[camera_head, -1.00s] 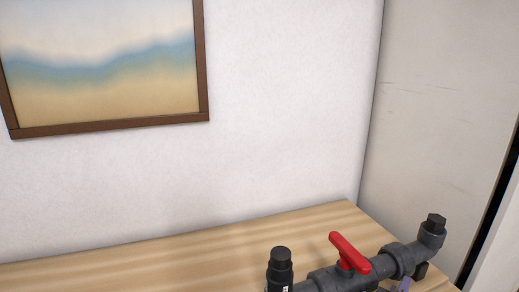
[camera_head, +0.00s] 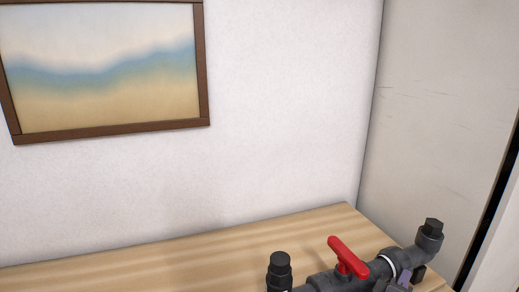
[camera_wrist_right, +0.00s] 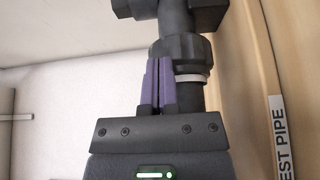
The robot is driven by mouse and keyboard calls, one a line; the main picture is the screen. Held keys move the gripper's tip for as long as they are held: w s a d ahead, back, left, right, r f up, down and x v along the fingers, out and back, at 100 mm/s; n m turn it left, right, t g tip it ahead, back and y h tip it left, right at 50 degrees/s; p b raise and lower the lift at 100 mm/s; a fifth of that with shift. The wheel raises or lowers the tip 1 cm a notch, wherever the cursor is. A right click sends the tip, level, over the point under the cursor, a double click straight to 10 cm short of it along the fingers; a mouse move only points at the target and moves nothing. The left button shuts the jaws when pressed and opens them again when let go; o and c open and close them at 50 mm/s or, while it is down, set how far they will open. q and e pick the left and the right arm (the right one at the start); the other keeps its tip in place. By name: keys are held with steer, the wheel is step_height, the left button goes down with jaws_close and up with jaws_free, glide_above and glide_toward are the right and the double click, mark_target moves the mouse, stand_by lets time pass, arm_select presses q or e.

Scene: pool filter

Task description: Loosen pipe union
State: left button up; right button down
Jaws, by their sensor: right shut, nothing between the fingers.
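A dark grey pipe assembly lies at the lower right of the head view, with a red valve handle (camera_head: 346,257) on top. The pipe union nut (camera_head: 405,258) is to the right of the valve. A white ring (camera_head: 388,261) shows beside the nut. In the wrist view the nut (camera_wrist_right: 182,48) and the white ring (camera_wrist_right: 193,77) also show. My right gripper (camera_wrist_right: 159,64) is shut and empty, its purple fingers together at the nut's edge; whether they touch it I cannot tell. Its fingers (camera_head: 404,279) partly show in the head view. My left gripper is not in view.
A capped black pipe end (camera_head: 280,268) stands left of the valve. A capped elbow (camera_head: 430,238) rises at the right. The wooden tabletop (camera_head: 190,256) is clear at the left. A white label with "EST PIPE" (camera_wrist_right: 281,140) shows in the wrist view.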

arm_select(q)
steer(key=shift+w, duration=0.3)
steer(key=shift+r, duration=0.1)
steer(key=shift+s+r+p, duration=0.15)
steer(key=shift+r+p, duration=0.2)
steer(key=shift+p, duration=0.1)
arm_select(e)
steer(key=s+a, duration=0.2)
steer(key=a, duration=0.3)
steer(key=shift+s+a+r, duration=0.15)
steer(key=shift+s+a, duration=0.1)
steer(key=shift+s, duration=0.1)
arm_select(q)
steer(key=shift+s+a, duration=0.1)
